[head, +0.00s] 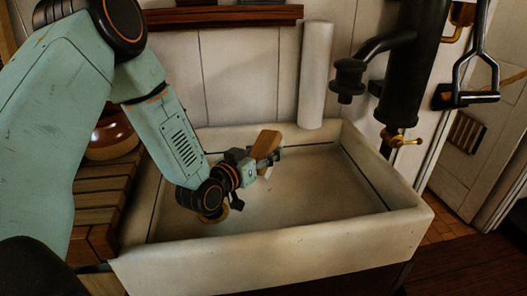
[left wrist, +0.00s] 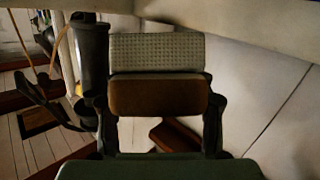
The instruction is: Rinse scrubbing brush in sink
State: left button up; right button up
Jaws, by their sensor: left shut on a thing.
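The scrubbing brush (head: 266,144) has a brown wooden block. In the left wrist view the brush (left wrist: 158,97) shows its wooden block with a pale, dotted bristle pad beside it. My left gripper (head: 262,164) is shut on the brush, with one finger at each end of the block in the wrist view. It holds the brush over the inside of the pale sink (head: 290,252), towards the back wall. Whether the brush touches the sink is unclear. No water shows. My right gripper is not in view.
A black pump (head: 402,85) with a side spout (head: 349,80) and brass tap (head: 405,140) stands behind the sink's right side. A white roll (head: 315,75) stands at the back rim. A slatted wooden board (head: 100,195) and brown pot (head: 112,140) are left. The sink's right half is clear.

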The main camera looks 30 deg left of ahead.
pick_arm(q)
notch_tip(320, 180, down, 2)
jog(key=shift+a+b, duration=0.15)
jog(key=shift+b, duration=0.4)
jog(key=shift+s+d+f+b, duration=0.15)
jog(key=shift+d+f+b, duration=0.1)
jog(key=shift+f+b, duration=0.6)
notch_tip(320, 180, down, 4)
jog(key=b, duration=0.3)
jog(key=shift+a, duration=0.15)
jog(key=shift+r, duration=0.1)
